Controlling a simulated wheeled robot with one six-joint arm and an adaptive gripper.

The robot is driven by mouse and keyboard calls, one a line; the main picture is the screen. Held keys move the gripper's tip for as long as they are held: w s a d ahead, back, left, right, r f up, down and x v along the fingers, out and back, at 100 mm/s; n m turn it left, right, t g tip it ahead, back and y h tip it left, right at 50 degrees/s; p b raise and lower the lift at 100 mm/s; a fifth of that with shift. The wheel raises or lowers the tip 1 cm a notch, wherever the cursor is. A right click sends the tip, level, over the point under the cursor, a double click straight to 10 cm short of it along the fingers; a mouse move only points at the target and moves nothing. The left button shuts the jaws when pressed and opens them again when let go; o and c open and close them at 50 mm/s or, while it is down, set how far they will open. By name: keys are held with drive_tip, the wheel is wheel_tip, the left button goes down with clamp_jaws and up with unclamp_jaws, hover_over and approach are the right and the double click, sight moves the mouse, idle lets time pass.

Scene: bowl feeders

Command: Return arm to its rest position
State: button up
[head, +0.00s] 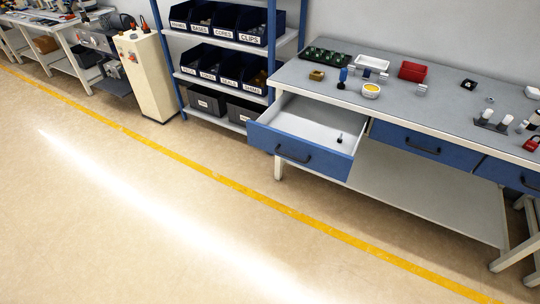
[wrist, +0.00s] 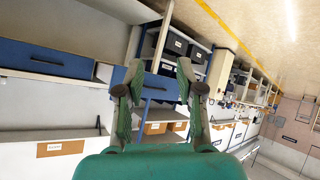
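My gripper (wrist: 160,72) shows in the wrist view with its two fingers spread apart and nothing held between them. Its green body fills the bottom of that view. The arm and gripper do not show in the head view. Behind the fingers, the wrist view shows blue drawer fronts (wrist: 45,58) and shelving, seen at a tilt. I cannot see the gripper touching anything.
In the head view, a blue drawer (head: 290,152) of the grey workbench (head: 440,100) stands pulled open with a small dark object (head: 339,138) inside. Bin shelving (head: 222,45) and a cream cabinet (head: 147,78) stand left. The floor (head: 130,210) in front is clear.

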drive_tip(key=s+a+r+m+t, duration=0.1)
drive_tip(key=s+r+t, duration=0.1)
drive_tip(key=s+r, duration=0.5)
drive_tip(key=s+a+r+m+t+y, duration=0.1)
drive_tip(key=s+r, duration=0.5)
drive_tip(key=r, duration=0.8)
drive_tip(key=shift+s+r+m+t, duration=0.25)
drive_tip(key=shift+s+m+t, duration=0.15)
drive_tip(key=shift+m+t, duration=0.1)
